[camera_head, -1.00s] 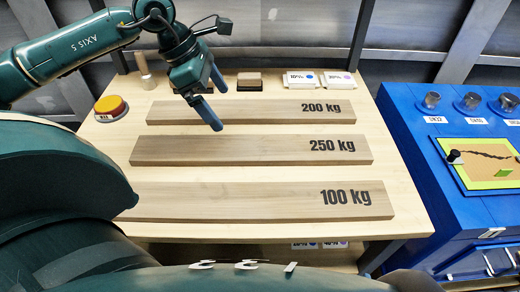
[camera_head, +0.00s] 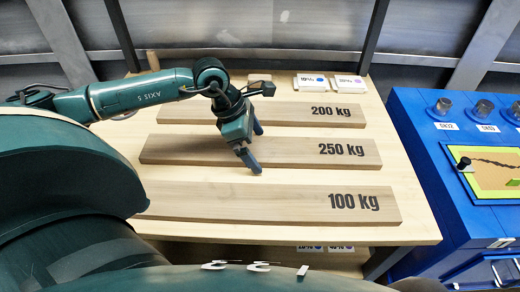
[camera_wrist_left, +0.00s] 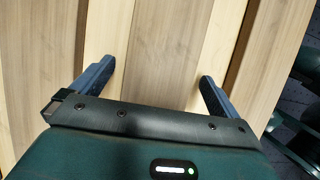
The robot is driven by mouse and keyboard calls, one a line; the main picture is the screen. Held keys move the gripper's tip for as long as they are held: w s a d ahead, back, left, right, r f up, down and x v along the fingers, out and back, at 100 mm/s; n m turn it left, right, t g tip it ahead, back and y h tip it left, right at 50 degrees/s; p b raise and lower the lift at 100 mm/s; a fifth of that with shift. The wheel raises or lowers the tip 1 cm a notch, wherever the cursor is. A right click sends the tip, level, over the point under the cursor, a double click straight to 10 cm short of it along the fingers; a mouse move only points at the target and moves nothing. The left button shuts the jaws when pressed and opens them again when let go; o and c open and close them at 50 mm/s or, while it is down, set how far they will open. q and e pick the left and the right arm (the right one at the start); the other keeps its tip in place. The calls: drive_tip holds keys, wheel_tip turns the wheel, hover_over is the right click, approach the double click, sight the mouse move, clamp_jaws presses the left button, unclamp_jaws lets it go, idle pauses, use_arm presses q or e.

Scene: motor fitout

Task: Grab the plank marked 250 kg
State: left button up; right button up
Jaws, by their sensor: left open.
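The plank marked 250 kg (camera_head: 300,151) lies flat on the wooden table, between the plank marked 200 kg (camera_head: 290,113) behind it and the plank marked 100 kg (camera_head: 270,203) in front. My left gripper (camera_head: 256,150) is open over the middle of the 250 kg plank, its fingers pointing down toward the far and near sides. In the left wrist view, the open fingers (camera_wrist_left: 158,70) stand apart with a pale wood strip between them. No label shows there, and I cannot tell whether the fingertips touch the wood. My right gripper is not in view.
The wooden table (camera_head: 400,160) has bare strips between the planks. Small labelled white boxes (camera_head: 311,82) stand at its back edge. A blue cabinet (camera_head: 425,150) with metal knobs stands to the right. My arm covers the table's left side.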

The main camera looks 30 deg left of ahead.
use_arm(q)
drive_tip(key=shift+f, duration=0.1)
drive_tip(key=shift+w, duration=0.1)
drive_tip(key=c, duration=1.4)
